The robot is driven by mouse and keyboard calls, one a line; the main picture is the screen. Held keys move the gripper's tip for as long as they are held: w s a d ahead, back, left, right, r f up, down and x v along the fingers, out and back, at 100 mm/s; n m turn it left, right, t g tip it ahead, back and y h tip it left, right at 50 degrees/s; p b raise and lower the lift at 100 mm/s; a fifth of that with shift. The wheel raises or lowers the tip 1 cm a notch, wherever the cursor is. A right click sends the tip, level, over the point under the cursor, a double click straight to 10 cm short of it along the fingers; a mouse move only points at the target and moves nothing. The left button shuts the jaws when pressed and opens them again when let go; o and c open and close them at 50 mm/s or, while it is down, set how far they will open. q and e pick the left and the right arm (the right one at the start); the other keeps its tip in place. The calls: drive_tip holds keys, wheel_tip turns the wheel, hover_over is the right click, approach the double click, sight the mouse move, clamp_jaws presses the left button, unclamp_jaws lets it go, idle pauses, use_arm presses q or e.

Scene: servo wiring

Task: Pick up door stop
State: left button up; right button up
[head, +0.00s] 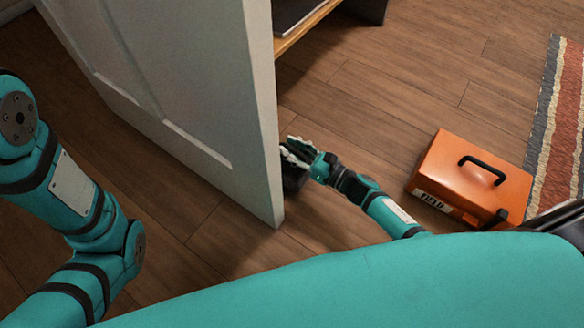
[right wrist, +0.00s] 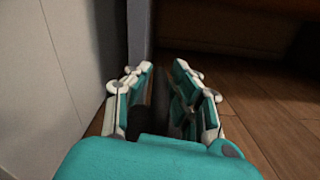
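The door stop appears to be a small black object (head: 293,178) on the floor by the free edge of the white door (head: 262,120). My right gripper (head: 291,152) is at the door's edge, right over this dark object and partly covering it. In the right wrist view, the two fingers of the right gripper (right wrist: 160,88) stand apart, with a dark shape (right wrist: 160,98) between them. Contact on both sides is not clear. My left arm shows at the left of the head view, but its gripper is out of view.
An orange box (head: 455,165) with a black handle stands on the wooden floor to the right of my right arm. A striped rug (head: 565,120) lies at the far right. A shelf (head: 305,28) stands behind the door.

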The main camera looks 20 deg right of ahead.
clamp_jaws()
drive_tip(key=shift+r, duration=0.15)
